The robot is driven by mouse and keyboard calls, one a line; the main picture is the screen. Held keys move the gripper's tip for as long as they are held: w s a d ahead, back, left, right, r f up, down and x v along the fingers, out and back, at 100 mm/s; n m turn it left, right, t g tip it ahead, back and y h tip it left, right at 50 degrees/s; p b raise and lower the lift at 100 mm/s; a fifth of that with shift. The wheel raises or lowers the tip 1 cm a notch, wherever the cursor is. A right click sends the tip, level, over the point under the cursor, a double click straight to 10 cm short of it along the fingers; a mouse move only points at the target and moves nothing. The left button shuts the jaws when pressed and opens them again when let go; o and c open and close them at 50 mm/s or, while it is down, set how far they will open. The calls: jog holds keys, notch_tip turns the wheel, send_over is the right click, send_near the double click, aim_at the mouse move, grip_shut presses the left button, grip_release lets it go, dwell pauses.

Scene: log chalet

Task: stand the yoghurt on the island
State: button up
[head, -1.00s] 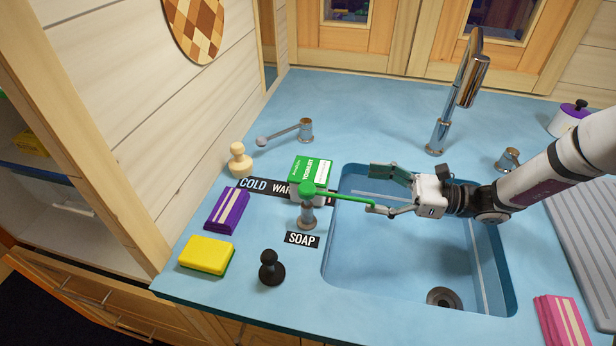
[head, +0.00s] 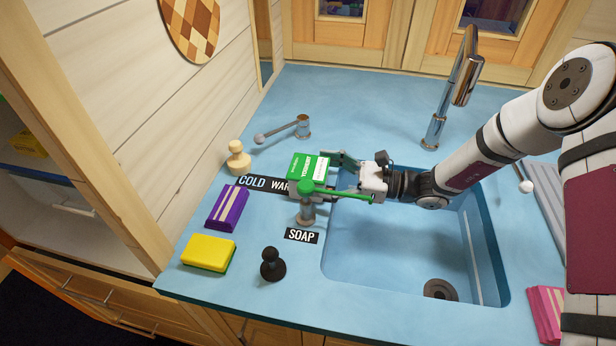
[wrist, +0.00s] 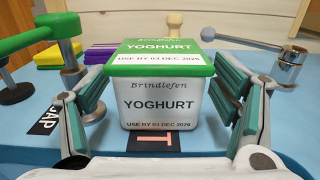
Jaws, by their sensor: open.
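The yoghurt (head: 308,168) is a white square tub with a green lid. It stands upright on the blue counter, just left of the sink and behind the soap pump. In the wrist view the yoghurt (wrist: 160,105) fills the middle, its label facing me. My gripper (head: 335,177) is open at the tub's sink side. In the wrist view its fingers (wrist: 158,112) stand to the left and right of the tub, with a gap visible on the right. The soap pump partly hides the tub in the head view. I cannot tell any surface as the island.
The green-topped soap pump (head: 306,205) stands close in front of the tub, its spout reaching over the sink (head: 400,250).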

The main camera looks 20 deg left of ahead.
aim_at(310, 172)
jog(key=x, duration=0.3)
jog(key=shift+s+a, duration=0.1)
jog(key=shift+a, duration=0.1)
jog(key=c, duration=1.2)
jog(key=shift+c, duration=1.1)
jog(key=shift+d+r, duration=0.1)
